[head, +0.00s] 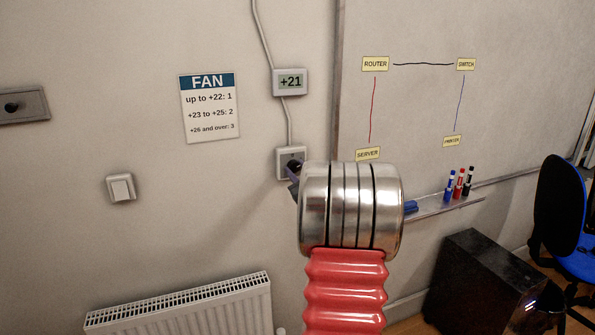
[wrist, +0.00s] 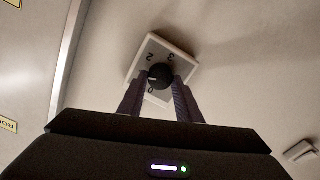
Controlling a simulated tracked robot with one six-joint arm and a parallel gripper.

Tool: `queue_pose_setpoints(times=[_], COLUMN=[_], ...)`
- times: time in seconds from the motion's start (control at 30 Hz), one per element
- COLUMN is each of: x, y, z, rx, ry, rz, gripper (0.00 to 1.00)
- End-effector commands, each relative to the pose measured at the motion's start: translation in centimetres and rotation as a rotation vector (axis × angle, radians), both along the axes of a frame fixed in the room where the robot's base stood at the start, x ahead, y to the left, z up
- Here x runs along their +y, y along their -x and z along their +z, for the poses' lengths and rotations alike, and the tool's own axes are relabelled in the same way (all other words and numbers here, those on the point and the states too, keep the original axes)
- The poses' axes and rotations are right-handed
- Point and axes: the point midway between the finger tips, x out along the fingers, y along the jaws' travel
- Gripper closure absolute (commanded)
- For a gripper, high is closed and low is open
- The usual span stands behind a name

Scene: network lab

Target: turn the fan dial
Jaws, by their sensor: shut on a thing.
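The fan dial (wrist: 160,76) is a round black knob on a white square wall plate (wrist: 139,63). In the wrist view the two dark fingers of my gripper (wrist: 160,84) are shut on it, one on each side. The figures 2 and 3 show on the plate, with a 0 nearer the fingers. A short white mark on the knob points left in the wrist view; its exact setting is hard to tell. In the head view the plate (head: 283,153) sits below the temperature display (head: 290,82), which reads +21, and my wrist partly hides the knob.
The FAN sign (head: 209,108) reads up to +22: 1, +23 to +25: 2, +26 and over: 3. A light switch (head: 121,188) and a radiator (head: 190,308) are to the left. A whiteboard (head: 500,110) and pen tray (head: 435,206) are to the right.

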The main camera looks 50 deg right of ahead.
Motion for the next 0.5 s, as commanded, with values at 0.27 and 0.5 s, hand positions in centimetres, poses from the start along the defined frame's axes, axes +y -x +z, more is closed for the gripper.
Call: queue_pose_setpoints(times=[0.27,0.5], x=[0.09,0.11], y=[-0.07,-0.08], z=[-0.04,-0.04], rx=[0.067,0.076], ry=[0.112,0.128], rz=[0.001,0.001], gripper=[0.91,0.91])
